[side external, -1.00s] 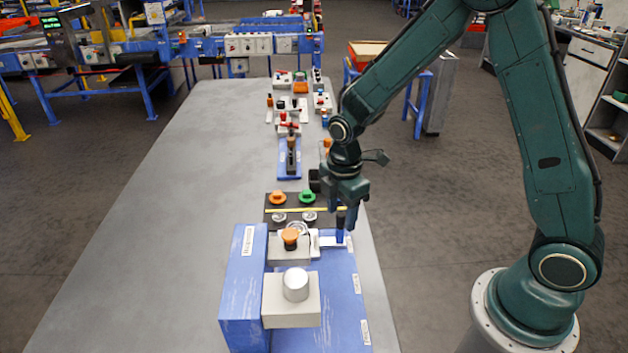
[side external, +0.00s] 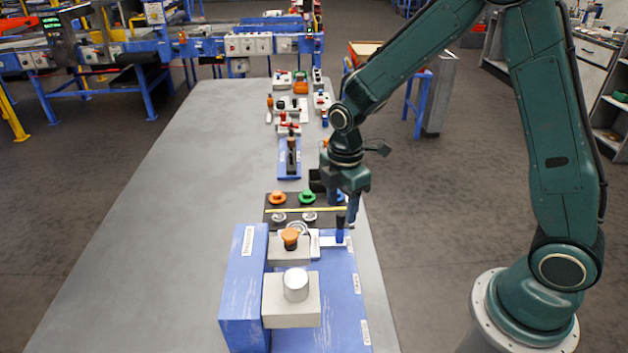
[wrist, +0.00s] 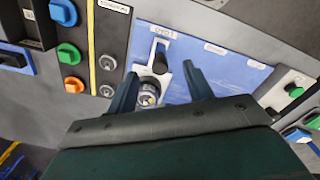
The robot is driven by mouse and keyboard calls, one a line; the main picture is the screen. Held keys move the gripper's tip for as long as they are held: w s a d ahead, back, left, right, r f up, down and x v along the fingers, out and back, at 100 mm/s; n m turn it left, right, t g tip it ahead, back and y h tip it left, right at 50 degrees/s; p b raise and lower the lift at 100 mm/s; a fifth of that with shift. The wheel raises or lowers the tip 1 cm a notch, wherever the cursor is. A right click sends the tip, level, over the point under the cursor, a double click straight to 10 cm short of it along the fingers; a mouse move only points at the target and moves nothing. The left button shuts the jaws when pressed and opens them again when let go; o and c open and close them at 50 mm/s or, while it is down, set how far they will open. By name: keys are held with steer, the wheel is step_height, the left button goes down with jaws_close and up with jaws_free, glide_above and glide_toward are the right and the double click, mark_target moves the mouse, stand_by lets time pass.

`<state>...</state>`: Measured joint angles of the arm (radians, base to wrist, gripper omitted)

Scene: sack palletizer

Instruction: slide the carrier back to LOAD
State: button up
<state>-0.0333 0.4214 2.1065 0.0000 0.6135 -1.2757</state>
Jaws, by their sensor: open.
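The carrier is a pale slider (side external: 328,240) with an upright dark handle (side external: 340,229), at the far end of the blue base (side external: 345,300). In the wrist view the pale slider (wrist: 146,56) and its dark handle (wrist: 161,60) lie beside the first white label (wrist: 165,32), whose lettering I cannot read surely. My gripper (side external: 349,214) is just above and beside the handle. In the wrist view my gripper (wrist: 162,84) has its two fingers spread wide, with nothing held between them. The handle shows clear of the fingers in the wrist view.
A tall blue block (side external: 243,290) and a pale block with a silver knob (side external: 296,286) stand on the near left. A dark panel (side external: 270,210) with orange and green knobs lies just beyond the base. The table's left side is bare.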

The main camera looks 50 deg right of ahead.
steer(key=shift+r, duration=0.15)
steer(key=shift+r, duration=1.6)
steer(key=shift+s+r, duration=0.15)
steer(key=shift+r, duration=0.3)
steer(key=s+r+m+t, duration=0.2)
steer(key=s+r+m, duration=0.5)
steer(key=s, duration=0.3)
steer(key=s+d+r+m+t, duration=0.1)
steer(key=s+r+m+t, duration=0.2)
steer(key=s+r+m, duration=0.5)
steer(key=shift+s+d+r+t, duration=0.15)
steer(key=shift+s+r+t, duration=0.2)
steer(key=shift+s, duration=0.6)
